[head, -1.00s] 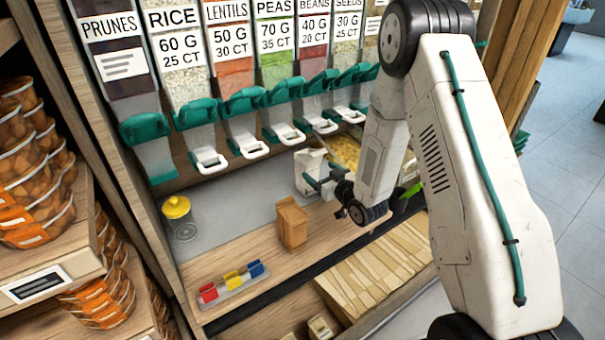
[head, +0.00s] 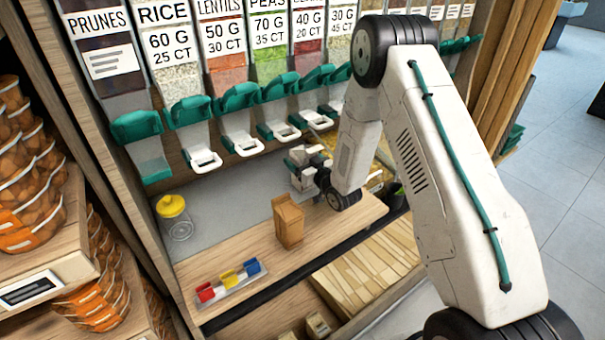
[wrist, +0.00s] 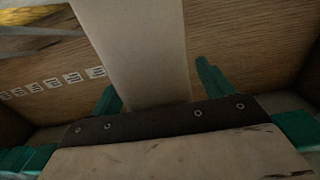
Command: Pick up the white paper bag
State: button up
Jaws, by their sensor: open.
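The white paper bag (head: 302,183) stands upright on the wooden counter below the dispensers, partly hidden by my gripper in the head view. My gripper (head: 306,160) is at the bag, its fingers around the bag's upper part. In the wrist view, the bag (wrist: 135,40) fills the middle as a pale upright panel. The teal fingers of my gripper (wrist: 157,84) are open, one on each side of it. I cannot tell whether either finger touches the bag.
A brown paper bag (head: 288,224) stands left of my gripper on the counter (head: 340,222). A yellow-lidded jar (head: 172,208) and a rack of coloured clips (head: 228,282) are further left. Dispensers with teal spouts (head: 240,97) hang close above. The counter's front middle is clear.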

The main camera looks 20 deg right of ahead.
jog(key=c, duration=1.3)
jog(key=shift+c, duration=0.4)
jog(key=shift+r, duration=0.1)
